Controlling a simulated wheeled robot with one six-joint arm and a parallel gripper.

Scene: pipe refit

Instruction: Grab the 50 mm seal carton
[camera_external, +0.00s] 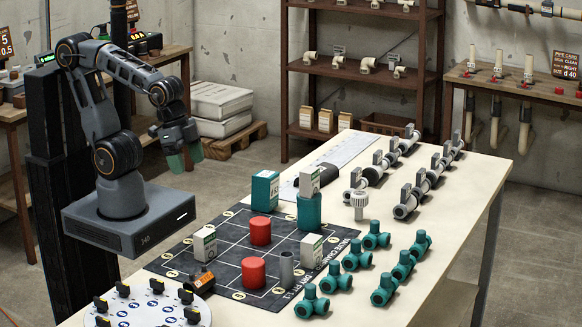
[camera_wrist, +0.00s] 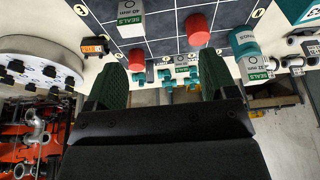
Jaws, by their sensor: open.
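Three white seal cartons with green labels show. One stands at the mat's front left (camera_external: 203,244) and reads as 40 mm in the wrist view (camera_wrist: 130,20). One sits on a teal cylinder (camera_external: 309,211) at the back (camera_external: 309,180); its label in the wrist view (camera_wrist: 256,68) looks like 32 mm. My gripper (camera_external: 184,162) is open and empty, high up left of the table, apart from every carton.
Several teal fittings (camera_external: 376,236) lie to the right. A round white tray (camera_external: 135,308) is front left.

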